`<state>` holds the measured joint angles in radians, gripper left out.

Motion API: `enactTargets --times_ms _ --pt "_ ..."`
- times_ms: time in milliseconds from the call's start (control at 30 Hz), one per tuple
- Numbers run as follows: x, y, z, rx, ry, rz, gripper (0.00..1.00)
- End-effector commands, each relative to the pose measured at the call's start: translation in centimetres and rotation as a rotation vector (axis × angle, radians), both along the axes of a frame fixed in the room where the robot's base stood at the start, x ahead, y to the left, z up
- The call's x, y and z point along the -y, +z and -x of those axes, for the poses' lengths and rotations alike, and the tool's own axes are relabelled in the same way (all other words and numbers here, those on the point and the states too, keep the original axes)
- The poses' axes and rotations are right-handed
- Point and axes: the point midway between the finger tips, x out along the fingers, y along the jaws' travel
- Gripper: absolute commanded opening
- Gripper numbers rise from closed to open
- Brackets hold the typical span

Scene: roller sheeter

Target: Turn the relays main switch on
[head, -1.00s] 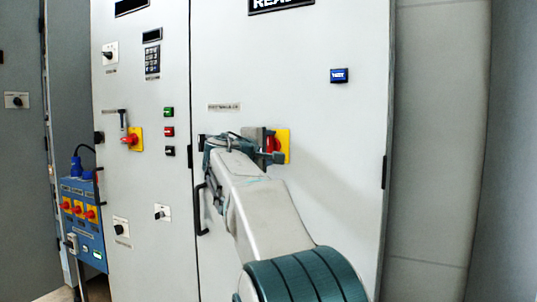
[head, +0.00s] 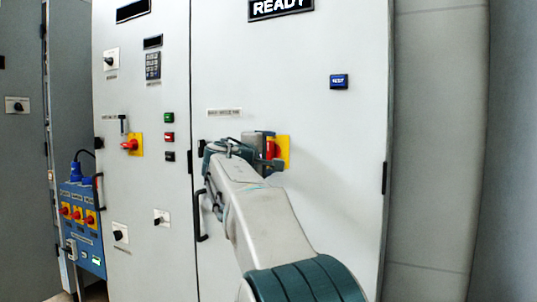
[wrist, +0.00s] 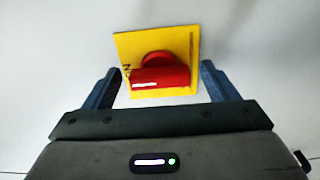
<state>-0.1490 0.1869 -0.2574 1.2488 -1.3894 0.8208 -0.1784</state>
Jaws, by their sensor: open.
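The relays main switch is a red rotary handle (wrist: 160,78) on a yellow plate (wrist: 185,45), on the right cabinet door. In the head view its red handle (head: 271,148) and yellow plate (head: 284,152) show partly behind my gripper (head: 268,153). In the wrist view my gripper (wrist: 157,88) is open, one finger to each side of the handle. The handle's bar lies roughly level in that view. Gaps show between the handle and both fingers, and nothing is held. How far the fingertips stand from the plate is hard to tell.
A second red switch on a yellow plate (head: 138,145) is on the left door, beside green, red and black buttons. A black door handle (head: 201,215) is below my wrist. A blue box (head: 84,238) with several red switches stands at left. The door right of the switch is mostly bare.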

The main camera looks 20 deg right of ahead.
Motion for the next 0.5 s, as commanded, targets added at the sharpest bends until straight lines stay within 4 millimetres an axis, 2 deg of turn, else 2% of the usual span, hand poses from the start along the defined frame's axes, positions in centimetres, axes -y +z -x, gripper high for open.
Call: enactTargets --times_ms 167,500 --pt "-1.9 0.1 1.4 0.001 0.004 -0.001 0.80" --pt "-7.9 0.2 6.1 0.001 0.006 -0.001 0.80"
